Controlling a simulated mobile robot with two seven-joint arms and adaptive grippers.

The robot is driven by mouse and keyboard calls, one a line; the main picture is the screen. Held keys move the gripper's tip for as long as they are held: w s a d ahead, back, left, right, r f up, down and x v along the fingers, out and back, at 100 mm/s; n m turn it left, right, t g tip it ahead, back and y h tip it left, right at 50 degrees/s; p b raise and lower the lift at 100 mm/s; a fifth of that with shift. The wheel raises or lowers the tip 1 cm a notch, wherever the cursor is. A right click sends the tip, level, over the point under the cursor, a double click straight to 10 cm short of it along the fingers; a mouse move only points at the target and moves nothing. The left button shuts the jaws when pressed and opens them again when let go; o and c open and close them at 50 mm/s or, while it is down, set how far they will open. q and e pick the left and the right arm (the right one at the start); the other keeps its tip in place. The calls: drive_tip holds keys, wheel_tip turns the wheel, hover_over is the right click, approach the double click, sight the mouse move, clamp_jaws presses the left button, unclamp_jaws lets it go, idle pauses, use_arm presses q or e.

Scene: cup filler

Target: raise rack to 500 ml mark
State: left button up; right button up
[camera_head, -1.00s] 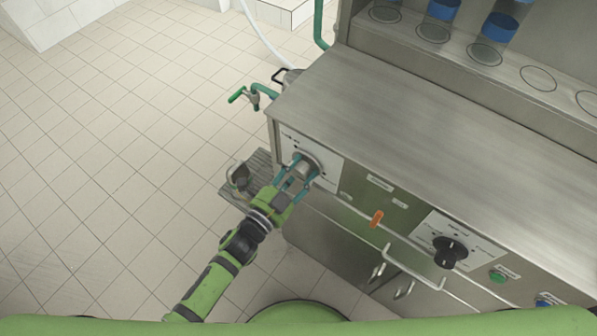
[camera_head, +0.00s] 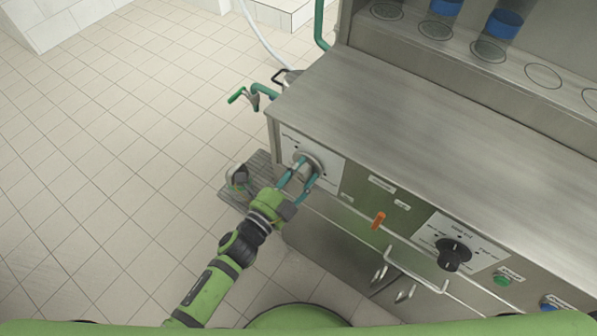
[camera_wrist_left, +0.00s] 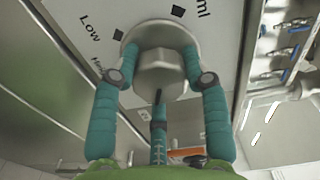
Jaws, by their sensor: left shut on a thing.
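A round metal knob (camera_head: 306,160) sits on a white labelled plate at the left end of the machine's front. My left gripper (camera_head: 309,170) is shut on it, with teal fingers on both sides. In the left wrist view, the knob (camera_wrist_left: 160,72) is between the fingers, and the plate (camera_wrist_left: 100,20) shows "Low", black squares and a partly cut-off "ml" label. The mark the knob points to is unclear. Cups with blue parts (camera_head: 503,23) stand over ringed places at the back; they may belong to the rack, which I cannot clearly identify. My right gripper is out of view.
The machine's bare metal top (camera_head: 400,130) lies above the panel. Right of the knob are an orange lever (camera_head: 378,220), a black dial (camera_head: 453,252), a green button (camera_head: 502,279) and a blue button (camera_head: 547,304). A green-handled tap (camera_head: 240,95) is at the left corner.

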use_arm(q)
drive_tip(key=shift+s+d+r, duration=0.1)
drive_tip(key=shift+d+r, duration=0.15)
drive_tip(key=shift+d, duration=0.05)
drive_tip(key=o, duration=1.1)
drive_tip(key=shift+o, duration=0.2)
drive_tip(key=shift+s+d, duration=0.1)
drive_tip(key=shift+f, duration=0.15)
drive_tip(key=shift+s+a, duration=0.15)
drive_tip(key=shift+a, duration=0.25)
drive_tip(key=v, duration=1.1)
drive_tip(key=shift+s, duration=0.25)
